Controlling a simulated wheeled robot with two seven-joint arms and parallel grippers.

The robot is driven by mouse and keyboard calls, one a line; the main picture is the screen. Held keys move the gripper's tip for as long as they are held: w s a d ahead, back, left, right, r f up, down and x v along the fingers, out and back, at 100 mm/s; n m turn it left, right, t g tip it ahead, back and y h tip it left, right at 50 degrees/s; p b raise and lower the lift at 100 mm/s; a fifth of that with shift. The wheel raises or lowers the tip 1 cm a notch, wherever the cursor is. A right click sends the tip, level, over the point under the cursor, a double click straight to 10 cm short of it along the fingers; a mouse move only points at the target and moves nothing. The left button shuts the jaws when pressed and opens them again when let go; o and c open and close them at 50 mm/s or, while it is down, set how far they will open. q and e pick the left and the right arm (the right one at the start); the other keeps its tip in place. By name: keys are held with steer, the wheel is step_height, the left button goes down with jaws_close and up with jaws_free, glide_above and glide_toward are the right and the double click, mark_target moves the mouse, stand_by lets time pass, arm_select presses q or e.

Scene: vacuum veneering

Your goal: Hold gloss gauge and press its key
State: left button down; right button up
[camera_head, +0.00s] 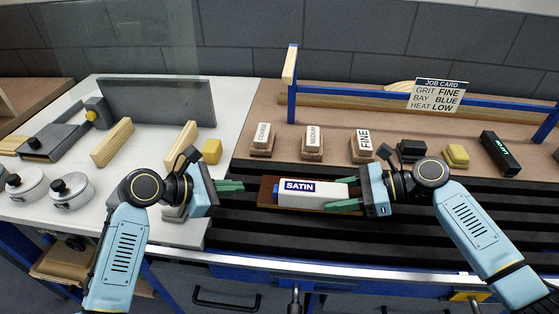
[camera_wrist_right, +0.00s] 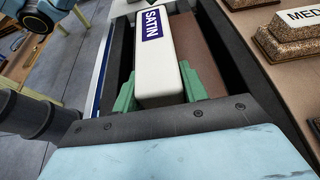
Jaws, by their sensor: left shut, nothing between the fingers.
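The white gauge (camera_head: 313,197) marked SATIN lies lengthwise over a brown panel (camera_head: 266,188) on the dark slatted bed. Its left end shows blue. My right gripper (camera_head: 345,193) has its green fingers on both long sides of the gauge's right end. In the right wrist view, the gauge (camera_wrist_right: 165,70) sits between the fingers, which appear to touch it. My left gripper (camera_head: 242,186) is shut and empty, pointing right, a short gap to the left of the gauge's blue end.
Sanding blocks marked COARSE (camera_head: 262,137), MEDIUM (camera_head: 312,140) and FINE (camera_head: 362,145) stand behind the bed. A black device (camera_head: 500,152) with green text and a yellow block (camera_head: 456,156) are right. A job card (camera_head: 437,95) stands behind. Pots (camera_head: 72,190) are far left.

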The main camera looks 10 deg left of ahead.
steer(key=o, duration=0.4)
steer(key=shift+o, duration=0.2)
